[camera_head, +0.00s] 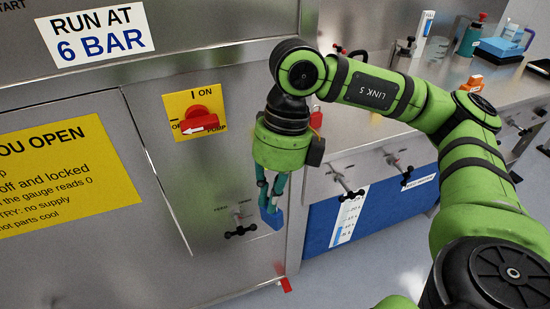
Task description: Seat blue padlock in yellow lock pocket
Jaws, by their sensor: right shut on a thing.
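My right gripper (270,200) hangs down in front of the steel cabinet, its teal fingers shut on the blue padlock (272,218). The padlock hangs below the fingertips, clear of the floor; its shackle is mostly hidden by the fingers. A yellow switch plate (180,102) with a red knob (198,122) is on the cabinet, up and left of the gripper. The knob's white arrow points left, toward the partly covered OFF label. I cannot make out a separate yellow lock pocket. My left gripper is out of view.
A black-handled valve (240,229) sits on the cabinet just left of the padlock. More valve handles (346,190) stick out from the bench front at right. A red item (316,118) shows behind my wrist. Bottles and a blue box (498,50) stand on the bench.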

